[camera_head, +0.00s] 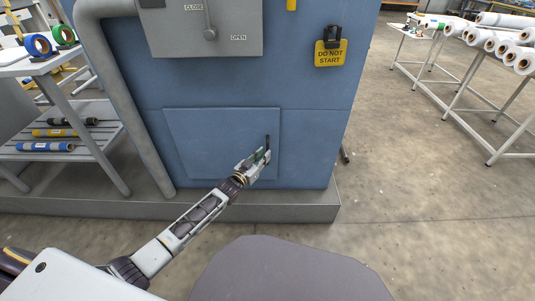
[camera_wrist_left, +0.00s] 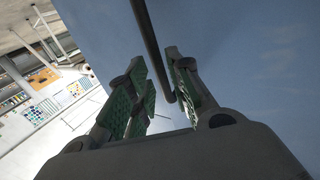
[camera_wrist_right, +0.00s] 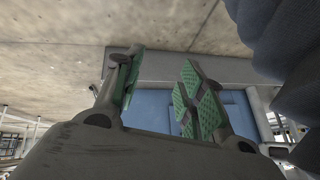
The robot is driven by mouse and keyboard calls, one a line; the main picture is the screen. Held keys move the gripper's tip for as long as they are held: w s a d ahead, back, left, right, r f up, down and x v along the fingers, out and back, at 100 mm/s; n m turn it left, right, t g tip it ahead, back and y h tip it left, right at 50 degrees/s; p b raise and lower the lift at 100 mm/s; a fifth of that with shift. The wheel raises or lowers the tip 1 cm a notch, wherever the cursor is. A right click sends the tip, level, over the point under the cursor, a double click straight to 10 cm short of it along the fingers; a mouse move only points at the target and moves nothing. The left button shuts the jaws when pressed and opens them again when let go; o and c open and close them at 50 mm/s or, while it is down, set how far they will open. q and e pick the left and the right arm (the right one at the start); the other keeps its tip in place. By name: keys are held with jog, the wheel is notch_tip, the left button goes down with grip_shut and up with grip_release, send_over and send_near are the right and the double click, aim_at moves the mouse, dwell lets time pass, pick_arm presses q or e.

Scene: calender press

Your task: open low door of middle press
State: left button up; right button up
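The middle press (camera_head: 240,90) is a blue cabinet. Its low door (camera_head: 215,140) is a flat blue panel that looks shut, flush with the front. A dark upright bar handle (camera_head: 267,142) is at its right edge. My left gripper (camera_head: 258,157) is at the lower part of this handle. In the left wrist view the handle (camera_wrist_left: 149,35) runs down between the green-padded fingers (camera_wrist_left: 162,85), closer to the right one. A gap shows on its left, so the gripper looks open around it. My right gripper (camera_wrist_right: 160,65) is open and empty, seen only in the right wrist view.
A grey plinth (camera_head: 300,207) runs under the press. A lever panel (camera_head: 205,28) and a yellow "DO NOT START" tag (camera_head: 330,54) are above the door. A shelf trolley (camera_head: 75,130) stands left, and a table with white rolls (camera_head: 500,42) right.

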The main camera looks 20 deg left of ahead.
pick_arm(q)
jog(key=b+x, duration=0.1)
jog(key=x, duration=0.2)
jog(key=shift+w+d, duration=0.1)
jog(key=shift+w, duration=0.15)
pick_arm(e)
notch_tip(320, 180, down, 3)
jog(key=shift+w+a+t, duration=0.1)
jog(key=shift+a+t, duration=0.05)
jog(key=shift+t, duration=0.15)
pick_arm(q)
grip_shut()
pick_arm(e)
jog(key=shift+w+r, duration=0.15)
jog(key=shift+r, duration=0.05)
